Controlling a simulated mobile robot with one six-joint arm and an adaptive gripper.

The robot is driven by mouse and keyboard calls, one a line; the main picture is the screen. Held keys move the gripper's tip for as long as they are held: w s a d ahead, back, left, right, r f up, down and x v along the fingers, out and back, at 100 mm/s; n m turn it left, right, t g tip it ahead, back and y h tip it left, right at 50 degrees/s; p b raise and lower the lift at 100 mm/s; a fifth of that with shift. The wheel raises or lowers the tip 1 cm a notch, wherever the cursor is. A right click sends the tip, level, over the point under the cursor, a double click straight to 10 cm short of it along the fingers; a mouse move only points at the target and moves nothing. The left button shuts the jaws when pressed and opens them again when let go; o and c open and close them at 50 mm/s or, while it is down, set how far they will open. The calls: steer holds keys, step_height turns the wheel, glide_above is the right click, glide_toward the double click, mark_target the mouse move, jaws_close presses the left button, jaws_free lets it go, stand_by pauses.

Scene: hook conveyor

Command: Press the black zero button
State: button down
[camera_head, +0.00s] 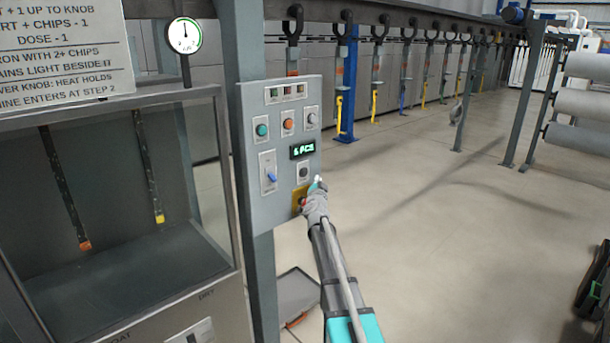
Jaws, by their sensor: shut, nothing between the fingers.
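A grey control panel (278,205) is mounted on a post in the middle of the camera_head view. A round black button (304,172) sits on a light plate in its lower right part, just below a small display with green characters (302,149). My gripper (317,184) is shut and empty. Its tip shows just below and to the right of the black button. I cannot tell whether it touches the panel. My gripper partly covers a yellow plate (298,197) at the panel's lower right.
The panel also carries a green button (262,130), an orange button (288,124), a grey button (312,118) and a blue switch (271,176). A glass-fronted machine (220,300) stands at left. Hooks hang from an overhead rail.

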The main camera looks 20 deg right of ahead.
mark_target(308, 172)
steer(key=shift+w+a, duration=0.25)
steer(key=shift+w, duration=0.35)
steer(key=shift+w+a, duration=0.2)
steer(key=shift+w, duration=0.45)
steer(key=shift+w+a, duration=0.25)
steer(key=shift+w, duration=0.35)
steer(key=shift+w+a, duration=0.3)
steer(key=shift+w, duration=0.55)
stand_by(1.2)
steer(key=shift+s, duration=0.15)
steer(key=shift+s+d, duration=0.3)
steer(key=shift+s, duration=0.35)
stand_by(0.5)
steer(key=shift+s+d, duration=0.3)
steer(key=shift+s, duration=0.5)
steer(key=shift+s+d, duration=0.25)
steer(key=shift+s, duration=0.5)
steer(key=shift+s+d, duration=0.3)
steer(key=shift+s, duration=0.5)
